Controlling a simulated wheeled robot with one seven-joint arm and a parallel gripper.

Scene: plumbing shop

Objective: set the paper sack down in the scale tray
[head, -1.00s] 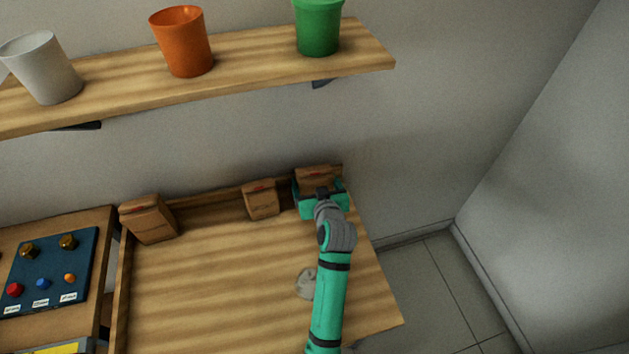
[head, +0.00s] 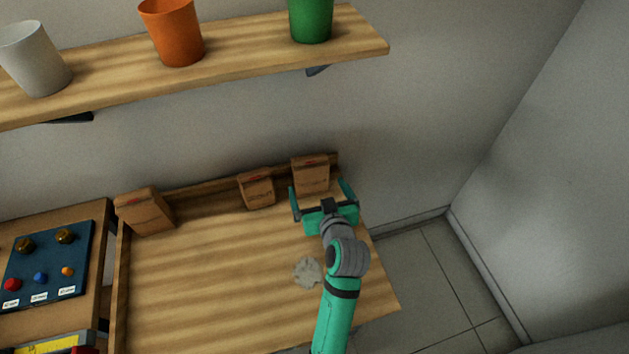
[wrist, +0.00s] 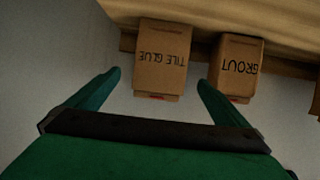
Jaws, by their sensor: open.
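Three brown paper sacks stand along the back of the wooden bench. One is at the back left (head: 144,212). The middle one (head: 257,190) reads GROUT in the wrist view (wrist: 238,65). The back-right one (head: 311,175) reads TILE GLUE in the wrist view (wrist: 161,58). My gripper (head: 318,184) is open and empty, just in front of the tile glue sack. In the wrist view its fingers (wrist: 159,78) are spread wide, with that sack between and beyond them. I cannot make out a scale tray in these views.
A pale grey patch or crumpled item (head: 307,271) lies on the bench (head: 210,285) beside my arm. A panel with knobs (head: 48,262) is at left. A shelf (head: 235,60) with white, orange and green pots overhangs the back. The bench middle is clear.

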